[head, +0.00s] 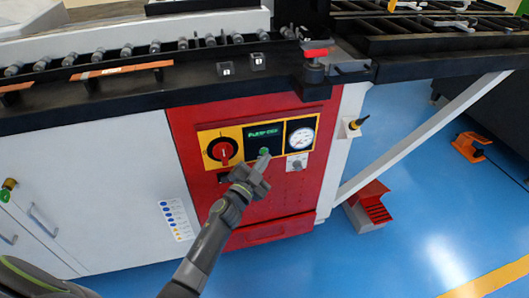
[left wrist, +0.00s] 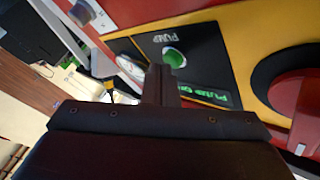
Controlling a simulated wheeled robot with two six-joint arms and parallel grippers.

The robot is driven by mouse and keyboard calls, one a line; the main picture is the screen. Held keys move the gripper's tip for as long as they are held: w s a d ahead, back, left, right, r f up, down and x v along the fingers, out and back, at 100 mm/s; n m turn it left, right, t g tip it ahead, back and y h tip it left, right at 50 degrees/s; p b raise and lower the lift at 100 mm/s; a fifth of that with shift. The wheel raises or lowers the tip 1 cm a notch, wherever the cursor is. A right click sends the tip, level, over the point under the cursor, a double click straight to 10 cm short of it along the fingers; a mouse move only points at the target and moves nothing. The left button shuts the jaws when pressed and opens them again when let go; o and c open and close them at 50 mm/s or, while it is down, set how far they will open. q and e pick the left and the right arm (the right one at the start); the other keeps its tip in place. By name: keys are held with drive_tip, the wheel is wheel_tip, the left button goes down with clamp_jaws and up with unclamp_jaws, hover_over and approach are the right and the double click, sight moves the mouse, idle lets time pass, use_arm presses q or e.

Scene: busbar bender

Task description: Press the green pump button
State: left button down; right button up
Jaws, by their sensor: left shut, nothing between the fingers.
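The green pump button (head: 264,151) sits on a dark panel on the red front of the machine, below a small green-lit display (head: 264,133). In the left wrist view the green button (left wrist: 174,58) shows just beyond the fingertips, beside the word PUMP. My left gripper (head: 263,160) is shut and empty, its tips just below the button in the head view. In the left wrist view the shut fingers (left wrist: 161,72) end close to the button. I cannot tell whether they touch it. My right gripper is not in view.
A red rotary knob (head: 224,150) on a yellow plate is left of the button, and a round gauge (head: 301,138) is right of it. A black machine bed (head: 130,92) overhangs above. A red foot pedal (head: 371,203) stands on the blue floor at right.

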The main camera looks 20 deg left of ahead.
use_arm(q)
drive_tip(key=shift+s+d, duration=0.3)
drive_tip(key=shift+s, duration=0.2)
drive_tip(key=shift+s+d+p, duration=0.55)
drive_tip(key=shift+s+d, duration=0.2)
drive_tip(key=shift+s, duration=0.3)
drive_tip(key=shift+s+d+p, duration=0.5)
drive_tip(key=shift+s+d, duration=0.2)
drive_tip(key=shift+s, duration=0.35)
